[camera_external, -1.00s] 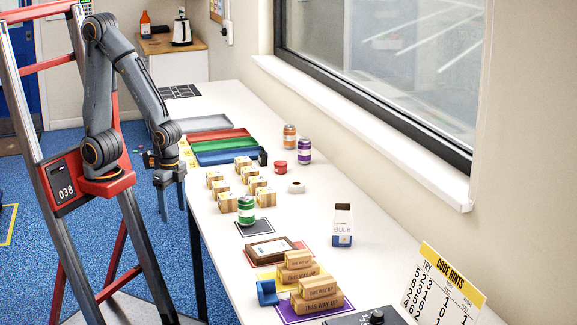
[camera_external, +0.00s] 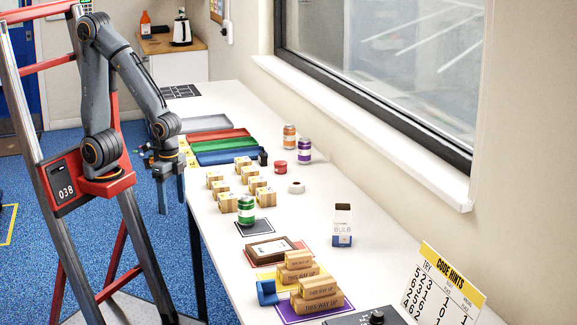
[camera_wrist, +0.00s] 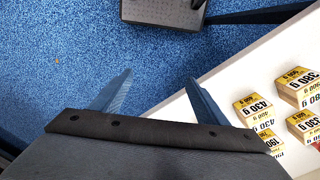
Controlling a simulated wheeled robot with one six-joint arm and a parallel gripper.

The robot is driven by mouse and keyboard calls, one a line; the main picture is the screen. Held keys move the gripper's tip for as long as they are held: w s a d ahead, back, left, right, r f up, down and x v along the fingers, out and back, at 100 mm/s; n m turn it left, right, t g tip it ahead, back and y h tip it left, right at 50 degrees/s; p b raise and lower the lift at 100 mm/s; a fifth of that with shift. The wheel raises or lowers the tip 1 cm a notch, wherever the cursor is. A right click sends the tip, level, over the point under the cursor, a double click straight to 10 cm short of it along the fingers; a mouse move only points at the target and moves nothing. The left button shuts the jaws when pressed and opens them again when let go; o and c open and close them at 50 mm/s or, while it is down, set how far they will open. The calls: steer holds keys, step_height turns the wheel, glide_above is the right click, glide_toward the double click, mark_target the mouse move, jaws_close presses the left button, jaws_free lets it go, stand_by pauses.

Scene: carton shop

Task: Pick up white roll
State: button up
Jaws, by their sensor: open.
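The white roll (camera_external: 296,188) lies on the white table, right of the wooden blocks and near the red tin. My gripper (camera_external: 171,205) hangs fingers down, off the table's left edge and well left of the roll. In the wrist view my gripper (camera_wrist: 160,85) is open, with nothing between its two fingers; blue floor and the table edge show beyond. The roll is not in the wrist view.
Several wooden blocks (camera_external: 247,172) stand between my gripper and the roll. A red tin (camera_external: 281,168), a purple can (camera_external: 305,151) and an orange can (camera_external: 289,137) stand behind the roll. A green can (camera_external: 246,210) is nearer. Table right of the roll is clear.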

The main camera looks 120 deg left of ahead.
step_height(320, 180, up, 9)
steer(key=m+y+p, duration=0.4)
steer(key=m+p, duration=0.5)
steer(key=m, duration=1.1)
glide_above(295, 184)
steer(key=s+d, duration=0.1)
steer(key=d, duration=0.2)
steer(key=shift+t, duration=0.4)
steer(key=f, duration=0.6)
steer(key=shift+s+a+f, duration=0.15)
steer(key=shift+a+f, duration=0.05)
steer(key=shift+w+a+p+x, duration=0.15)
steer(key=shift+p+x, duration=0.3)
steer(key=shift+x, duration=1.05)
steer(key=shift+w+a+p+x, duration=0.1)
steer(key=shift+w+p+x, duration=0.25)
steer(key=shift+x, duration=1.2)
steer(key=shift+s+r, duration=0.1)
steer(key=c, duration=1.1)
